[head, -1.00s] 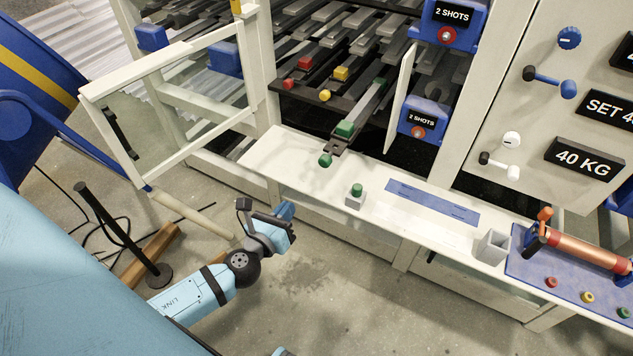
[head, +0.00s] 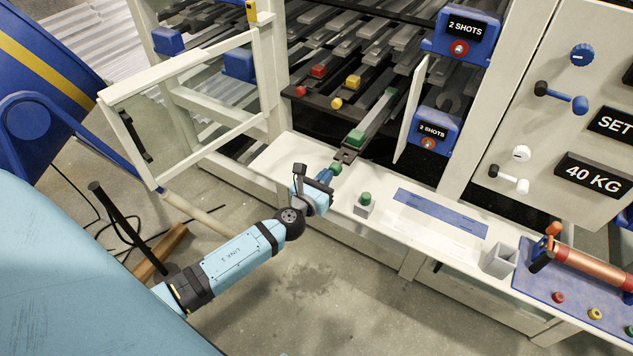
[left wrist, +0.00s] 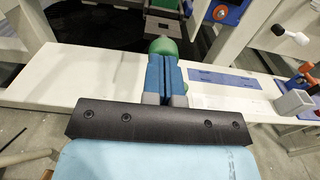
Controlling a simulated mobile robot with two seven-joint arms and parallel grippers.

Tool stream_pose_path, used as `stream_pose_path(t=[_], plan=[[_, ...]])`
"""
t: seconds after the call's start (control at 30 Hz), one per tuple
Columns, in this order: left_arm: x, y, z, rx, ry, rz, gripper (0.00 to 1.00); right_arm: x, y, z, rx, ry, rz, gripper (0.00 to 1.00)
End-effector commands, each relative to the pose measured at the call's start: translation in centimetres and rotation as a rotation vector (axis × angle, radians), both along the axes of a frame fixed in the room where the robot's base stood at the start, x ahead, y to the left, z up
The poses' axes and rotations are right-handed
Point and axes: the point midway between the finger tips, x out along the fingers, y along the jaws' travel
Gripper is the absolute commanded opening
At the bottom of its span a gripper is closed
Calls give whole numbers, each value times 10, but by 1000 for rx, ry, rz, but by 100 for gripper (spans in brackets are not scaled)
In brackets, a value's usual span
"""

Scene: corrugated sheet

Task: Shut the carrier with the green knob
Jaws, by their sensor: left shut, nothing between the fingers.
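The carrier (head: 377,113) is a long grey bar with a green block near its front. It sticks out of the rack over the white ledge, further than its neighbours. Its green knob (head: 336,169) is at the front end, and it also shows in the left wrist view (left wrist: 161,45). My left gripper (head: 328,174) is shut and empty, its blue fingertips (left wrist: 165,68) right in front of the knob and partly covering it. Whether they touch it I cannot tell for sure. My right gripper is not in view.
Red (head: 317,71) and yellow (head: 353,82) knobs sit on neighbouring carriers. A grey box with a green button (head: 366,198) stands on the ledge (head: 280,160), right of my gripper. A hinged panel (head: 411,110) stands open right of the carrier. An open framed door (head: 190,110) is at left.

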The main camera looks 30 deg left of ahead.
Motion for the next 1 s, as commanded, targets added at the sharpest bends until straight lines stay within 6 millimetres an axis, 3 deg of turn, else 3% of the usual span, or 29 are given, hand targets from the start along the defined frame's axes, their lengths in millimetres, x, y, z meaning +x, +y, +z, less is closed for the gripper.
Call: stream_pose_path(t=[0.63, 0.77, 1.0], plan=[[14, 1, 0, 1, -1, 0, 0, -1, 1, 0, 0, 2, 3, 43], [32, 1, 1, 0, -3, 0, 0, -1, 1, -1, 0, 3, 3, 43], [89, 4, 1, 0, -5, 1, 0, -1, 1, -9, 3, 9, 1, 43]])
